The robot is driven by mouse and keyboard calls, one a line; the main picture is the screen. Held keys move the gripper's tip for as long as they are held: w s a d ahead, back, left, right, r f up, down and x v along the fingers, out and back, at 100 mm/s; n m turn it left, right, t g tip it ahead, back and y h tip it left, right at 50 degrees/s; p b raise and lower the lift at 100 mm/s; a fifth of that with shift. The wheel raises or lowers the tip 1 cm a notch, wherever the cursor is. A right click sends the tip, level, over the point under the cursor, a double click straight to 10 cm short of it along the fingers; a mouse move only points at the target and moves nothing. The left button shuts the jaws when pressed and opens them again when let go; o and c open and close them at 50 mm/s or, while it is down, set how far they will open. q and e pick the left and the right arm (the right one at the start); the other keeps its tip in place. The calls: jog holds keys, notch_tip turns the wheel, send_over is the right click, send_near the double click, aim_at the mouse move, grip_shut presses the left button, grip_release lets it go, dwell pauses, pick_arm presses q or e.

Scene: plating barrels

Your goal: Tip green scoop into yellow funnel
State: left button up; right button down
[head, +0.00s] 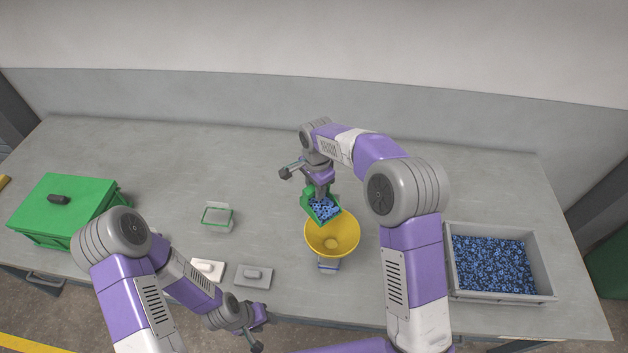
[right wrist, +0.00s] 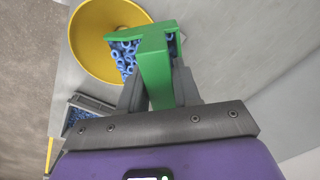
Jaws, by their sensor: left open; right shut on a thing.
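The green scoop (head: 309,213) holds blue ring-shaped pieces (head: 324,209) and is just behind and above the rim of the yellow funnel (head: 344,236). My right gripper (head: 318,188) is shut on the scoop's handle. In the right wrist view the green scoop (right wrist: 156,70) is between the fingers of my right gripper (right wrist: 158,92), with blue rings (right wrist: 126,55) at its mouth over the edge of the yellow funnel (right wrist: 88,40). The funnel's visible inside looks empty. My left gripper (head: 262,328) is open and empty near the table's front edge.
A grey bin (head: 548,285) full of blue rings stands at the right. A green lidded box (head: 62,205) is at the left. The back of the table is clear.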

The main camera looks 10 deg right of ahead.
jog(key=shift+s+d+f, duration=0.1)
jog(key=shift+s+f, duration=0.1)
jog(key=shift+s, duration=0.3)
jog(key=shift+d+f+t+y+b, duration=0.15)
jog(key=shift+f+t+y+b, duration=0.2)
jog(key=shift+f+t, duration=0.3)
jog(key=shift+s+d+r+t+y+b, duration=0.25)
jog(key=shift+s+t+b, duration=0.25)
jog(key=shift+b, duration=0.75)
jog(key=shift+s+d+r+t+y+b, duration=0.25)
jog(key=shift+s+t+b, duration=0.2)
jog(key=shift+b, duration=0.85)
jog(key=shift+s+d+r+t+y+b, duration=0.2)
jog(key=shift+s+t+y+b, duration=0.25)
jog(key=shift+b, duration=0.8)
jog(key=s+t+b, duration=0.1)
jog(key=b, duration=0.3)
jog(key=s+d+t+y+b, duration=0.1)
jog(key=b, duration=0.3)
jog(key=shift+s+d+r+t, duration=0.15)
jog(key=shift+s+d+t, duration=0.05)
jog(key=shift+s+t, duration=0.15)
